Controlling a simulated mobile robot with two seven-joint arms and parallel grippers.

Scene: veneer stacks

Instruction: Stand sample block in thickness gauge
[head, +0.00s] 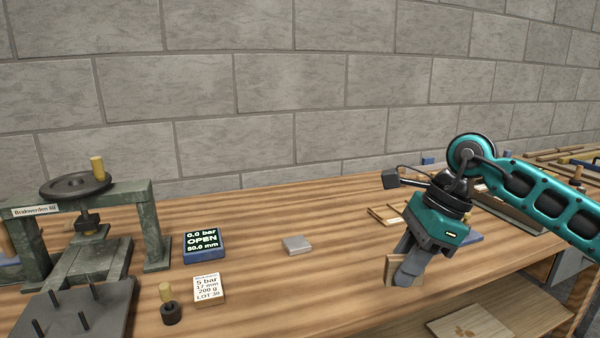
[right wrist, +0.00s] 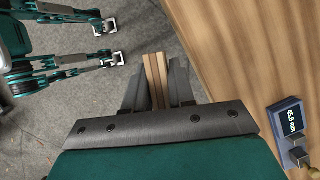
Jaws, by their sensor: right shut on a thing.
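My right gripper (head: 401,272) is shut on a light brown wooden sample block (head: 390,268), over the front edge of the workbench. In the right wrist view the block (right wrist: 153,76) stands between the two grey fingers (right wrist: 158,85), with layered strips along its length. The thickness gauge is a blue unit with a 45.0 mm display (right wrist: 290,119) at the right of the right wrist view, on the bench and apart from the block. In the head view its blue part (head: 474,238) shows just behind my right gripper, mostly hidden by it. My left gripper is out of view.
A green press (head: 153,232) with a handwheel stands at left. Near it are a display (head: 204,243) reading OPEN, a lettered card (head: 209,289) and a knobbed weight (head: 169,305). A grey plate (head: 297,245) lies mid-bench, with clear wood around it. A lower shelf (head: 490,320) shows below the bench.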

